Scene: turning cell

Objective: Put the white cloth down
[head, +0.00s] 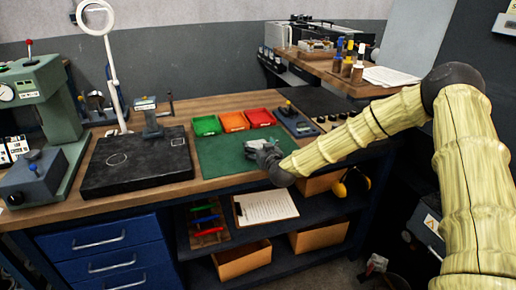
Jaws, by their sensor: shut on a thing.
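My gripper (256,149) is at the end of my arm, which reaches in from the right, over the right part of the green mat (218,160) on the workbench. It is shut on the white cloth, of which only a small pale bit (257,143) can be made out at the fingers. The cloth's shape and most of its extent are hidden or too small to tell. I cannot tell whether it touches the mat.
Green (207,125), orange (233,121) and red (260,117) trays line the mat's back edge. A dark surface plate (135,170) lies to the left. A scale-like device (295,122) stands right of the trays. The mat's front left is clear.

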